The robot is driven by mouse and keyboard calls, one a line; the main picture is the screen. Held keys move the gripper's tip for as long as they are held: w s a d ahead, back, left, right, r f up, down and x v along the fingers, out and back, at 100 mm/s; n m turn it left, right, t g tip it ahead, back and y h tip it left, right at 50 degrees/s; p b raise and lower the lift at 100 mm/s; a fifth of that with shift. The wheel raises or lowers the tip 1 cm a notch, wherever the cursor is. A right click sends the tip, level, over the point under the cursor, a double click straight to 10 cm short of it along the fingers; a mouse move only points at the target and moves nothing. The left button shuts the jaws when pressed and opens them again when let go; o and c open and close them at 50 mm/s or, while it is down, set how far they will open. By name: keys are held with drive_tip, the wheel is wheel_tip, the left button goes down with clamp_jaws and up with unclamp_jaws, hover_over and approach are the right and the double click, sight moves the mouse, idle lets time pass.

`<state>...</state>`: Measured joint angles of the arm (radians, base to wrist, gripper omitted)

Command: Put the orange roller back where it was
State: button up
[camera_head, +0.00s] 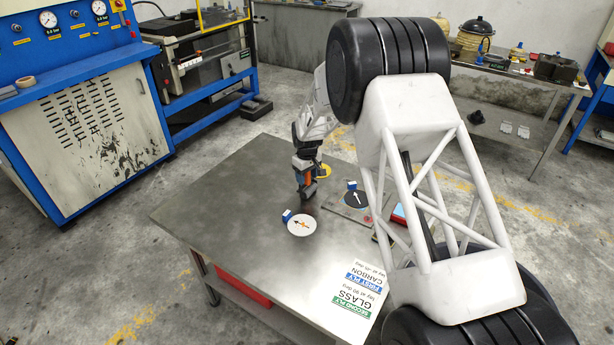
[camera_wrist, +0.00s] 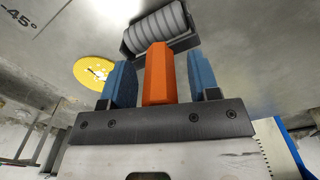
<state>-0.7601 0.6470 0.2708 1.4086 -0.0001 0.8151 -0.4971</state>
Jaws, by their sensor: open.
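The orange roller has an orange handle (camera_wrist: 158,75) and a grey ribbed cylinder (camera_wrist: 158,27) in a black frame. Its handle also shows as a small patch of orange in the head view (camera_head: 311,175). My gripper (camera_head: 304,178) is low over the metal table. In the wrist view my gripper (camera_wrist: 160,70) is open, with one blue finger on each side of the handle and a visible gap to each. The roller's contact with the table is hard to make out, and my arm hides part of the table behind.
The metal table (camera_head: 240,210) carries a white disc (camera_head: 302,231), a dark disc (camera_head: 354,205) with a white arrow, and a yellow disc (camera_head: 324,170), which also shows in the wrist view (camera_wrist: 88,72). Printed ply labels (camera_head: 356,292) lie at the front. The table's left side is bare.

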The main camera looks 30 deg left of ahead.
drive_tip(key=shift+r, duration=0.1)
wheel_tip(320, 180, up, 12)
drive_tip(key=shift+r, duration=0.1)
idle(0.6)
idle(0.5)
idle(0.3)
